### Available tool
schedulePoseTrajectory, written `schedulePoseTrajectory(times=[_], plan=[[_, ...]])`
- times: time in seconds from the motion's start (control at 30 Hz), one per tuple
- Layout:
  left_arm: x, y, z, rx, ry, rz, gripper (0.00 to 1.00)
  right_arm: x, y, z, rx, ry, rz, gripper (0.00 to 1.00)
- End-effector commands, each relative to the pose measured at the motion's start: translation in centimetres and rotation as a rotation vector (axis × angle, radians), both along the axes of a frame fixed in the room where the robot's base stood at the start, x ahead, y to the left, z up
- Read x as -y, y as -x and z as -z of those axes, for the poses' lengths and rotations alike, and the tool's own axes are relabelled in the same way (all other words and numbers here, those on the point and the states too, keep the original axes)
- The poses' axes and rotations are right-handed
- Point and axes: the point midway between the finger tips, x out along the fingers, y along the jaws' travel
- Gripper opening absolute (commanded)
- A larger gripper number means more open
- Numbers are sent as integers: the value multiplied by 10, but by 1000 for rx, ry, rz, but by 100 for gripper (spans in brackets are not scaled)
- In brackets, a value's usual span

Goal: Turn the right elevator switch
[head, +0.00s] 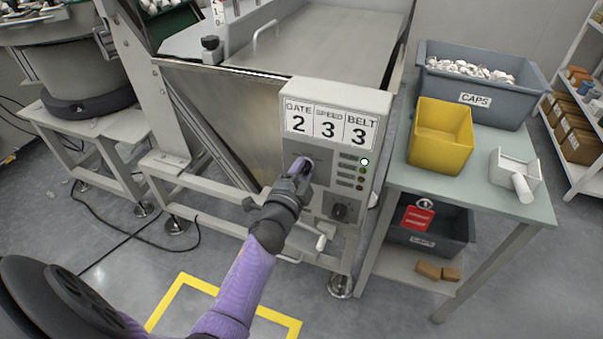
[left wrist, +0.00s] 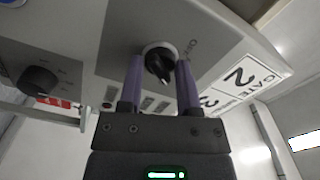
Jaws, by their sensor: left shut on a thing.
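A grey control panel (head: 297,150) on the machine carries two black rotary switches. The upper-left switch (left wrist: 160,62) sits between the fingers of my left gripper (head: 302,166), which is shut on it. In the head view the gripper mostly hides this switch. The left wrist view also shows my left gripper (left wrist: 160,85), with one purple finger on each side of the knob. The other switch (head: 340,209) is lower right on the panel and untouched; it also shows in the left wrist view (left wrist: 38,80). I cannot read which one is the elevator switch. My right gripper is not in view.
The panel display (head: 330,126) reads gate 2, speed 3, belt 3. A small lamp (head: 365,161) glows below it. Right of the panel, a table (head: 520,205) bears a yellow bin (head: 440,135) and a grey caps crate (head: 515,110). A yellow floor marking (head: 200,285) lies in front.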

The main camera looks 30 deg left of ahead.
Motion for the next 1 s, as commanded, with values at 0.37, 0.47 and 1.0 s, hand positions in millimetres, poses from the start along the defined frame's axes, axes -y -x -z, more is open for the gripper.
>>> schedulePoseTrajectory(times=[0.37, 0.47, 1.0], plan=[[0, 1, 2, -37, -137, 0, 0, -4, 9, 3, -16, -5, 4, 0], [0, 1, 2, -40, -150, 0, 0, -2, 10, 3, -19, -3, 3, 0], [0, 1, 2, -42, -158, 0, 60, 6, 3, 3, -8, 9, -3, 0]])
